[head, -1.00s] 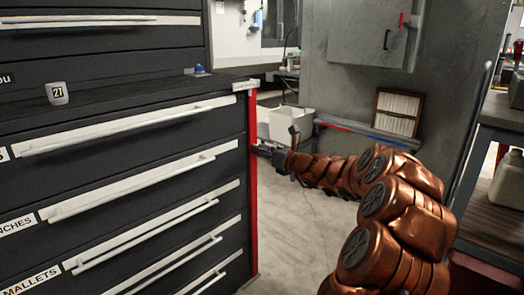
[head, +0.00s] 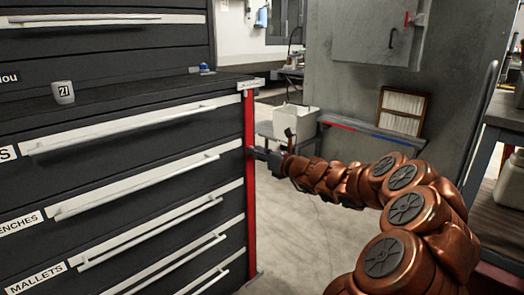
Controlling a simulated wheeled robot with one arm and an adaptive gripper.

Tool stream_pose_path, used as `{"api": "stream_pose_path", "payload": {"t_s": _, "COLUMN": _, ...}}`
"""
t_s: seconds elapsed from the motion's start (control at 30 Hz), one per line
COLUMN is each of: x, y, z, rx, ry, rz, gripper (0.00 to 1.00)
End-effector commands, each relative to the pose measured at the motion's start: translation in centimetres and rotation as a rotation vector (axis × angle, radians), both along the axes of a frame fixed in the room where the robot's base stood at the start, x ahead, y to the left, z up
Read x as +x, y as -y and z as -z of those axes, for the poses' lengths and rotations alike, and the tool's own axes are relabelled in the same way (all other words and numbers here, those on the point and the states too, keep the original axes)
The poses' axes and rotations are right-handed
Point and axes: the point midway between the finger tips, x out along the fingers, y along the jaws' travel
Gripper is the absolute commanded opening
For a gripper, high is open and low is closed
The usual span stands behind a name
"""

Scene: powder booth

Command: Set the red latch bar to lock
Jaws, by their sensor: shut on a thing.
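The red latch bar (head: 250,205) runs upright along the right front edge of the black drawer cabinet (head: 110,98). My gripper (head: 255,153) is at the bar's upper part, reaching it from the right. Its dark fingers are small in the head view and meet the bar, shut on it. The fingertips' exact hold is partly hidden. No lock marking can be read on the bar.
A white cup marked 21 (head: 63,92) stands on the cabinet top. Long white drawer handles stick out from its front. A white bin (head: 294,121) and the grey booth (head: 345,85) stand behind my arm. The floor beside the cabinet is clear.

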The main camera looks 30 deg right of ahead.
Motion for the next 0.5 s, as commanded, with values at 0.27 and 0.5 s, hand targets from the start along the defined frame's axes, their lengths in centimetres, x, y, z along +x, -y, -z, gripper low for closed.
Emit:
{"api": "stream_pose_path", "payload": {"t_s": 0.27, "x": -0.01, "y": -0.62, "z": 0.23, "rx": 0.000, "ry": -0.002, "rz": -0.010, "gripper": 0.00}}
{"api": "stream_pose_path", "payload": {"t_s": 0.5, "x": 0.03, "y": -0.75, "z": 0.24, "rx": -0.001, "ry": -0.003, "rz": -0.012, "gripper": 0.48}}
